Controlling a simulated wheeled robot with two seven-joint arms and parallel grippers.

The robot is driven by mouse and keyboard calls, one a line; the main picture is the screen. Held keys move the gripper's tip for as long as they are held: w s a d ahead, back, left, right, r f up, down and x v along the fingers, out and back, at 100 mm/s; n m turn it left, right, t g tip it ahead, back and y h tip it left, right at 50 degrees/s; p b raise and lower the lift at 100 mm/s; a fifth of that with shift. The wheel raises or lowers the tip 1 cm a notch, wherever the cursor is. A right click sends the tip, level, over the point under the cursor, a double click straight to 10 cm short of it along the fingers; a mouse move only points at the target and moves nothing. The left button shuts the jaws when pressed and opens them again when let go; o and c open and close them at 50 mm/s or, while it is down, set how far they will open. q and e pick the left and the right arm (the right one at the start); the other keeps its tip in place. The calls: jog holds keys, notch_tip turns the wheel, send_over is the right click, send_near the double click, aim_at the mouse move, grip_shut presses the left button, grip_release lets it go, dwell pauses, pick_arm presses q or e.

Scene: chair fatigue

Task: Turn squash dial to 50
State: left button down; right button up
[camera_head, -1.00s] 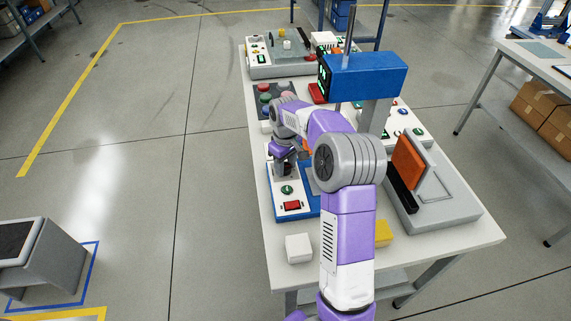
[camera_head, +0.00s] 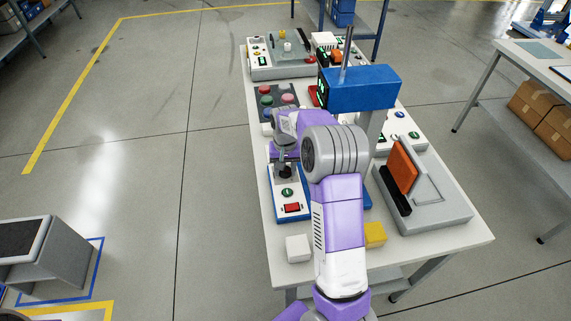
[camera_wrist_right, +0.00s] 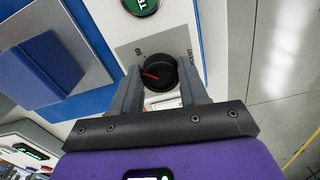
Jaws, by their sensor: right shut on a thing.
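The dial (camera_wrist_right: 157,73) is a round black knob with a red pointer line, on a white panel with a grey label area. In the wrist view the pointer points to the left, and small printed digits show near it, too small to read surely. My right gripper (camera_wrist_right: 158,80) has one finger on each side of the dial and is shut on it. In the head view the right gripper (camera_head: 285,163) reaches down onto the blue and white control box (camera_head: 291,202), largely hiding the dial there. My left gripper is not in view.
The box carries a green button (camera_head: 287,193) and a red switch (camera_head: 292,208). A white cube (camera_head: 298,248) and a yellow cube (camera_head: 375,234) lie near the table's front edge. A blue-topped machine (camera_head: 362,88) stands behind my arm, and a grey fixture (camera_head: 430,195) to the right.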

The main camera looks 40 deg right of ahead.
jog(key=shift+w+r+m+p, duration=0.1)
jog(key=shift+m+p, duration=0.75)
jog(key=shift+m, duration=0.95)
jog(key=o, duration=1.1)
jog(key=shift+c, duration=0.2)
notch_tip(320, 180, up, 8)
jog(key=shift+f+p, duration=0.25)
jog(key=shift+p, duration=0.55)
jog(key=shift+f, duration=0.1)
